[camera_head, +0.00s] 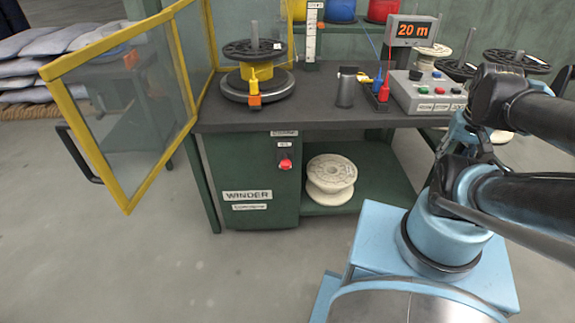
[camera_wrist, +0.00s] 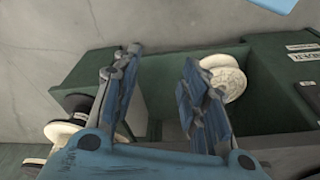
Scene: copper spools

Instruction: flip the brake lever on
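I cannot tell for certain which part is the brake lever. A small yellow piece with an orange block (camera_head: 254,100) stands at the front of the round turntable (camera_head: 232,88) on the winder bench. A red knob or switch (camera_head: 285,164) sits on the bench's green cabinet front, under small labels too small to read. My gripper (camera_wrist: 158,62) is open and empty in the wrist view, with its two fingers apart. It looks over the green bench and a pale spool (camera_wrist: 223,77), and touches neither lever-like part. The gripper is not distinguishable in the head view.
A yellow-framed clear door (camera_head: 130,100) stands swung open at the left. A control box (camera_head: 425,92) with buttons and a "20 m" display (camera_head: 411,30) is on the bench's right. A pale spool (camera_head: 331,180) rests on the lower shelf.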

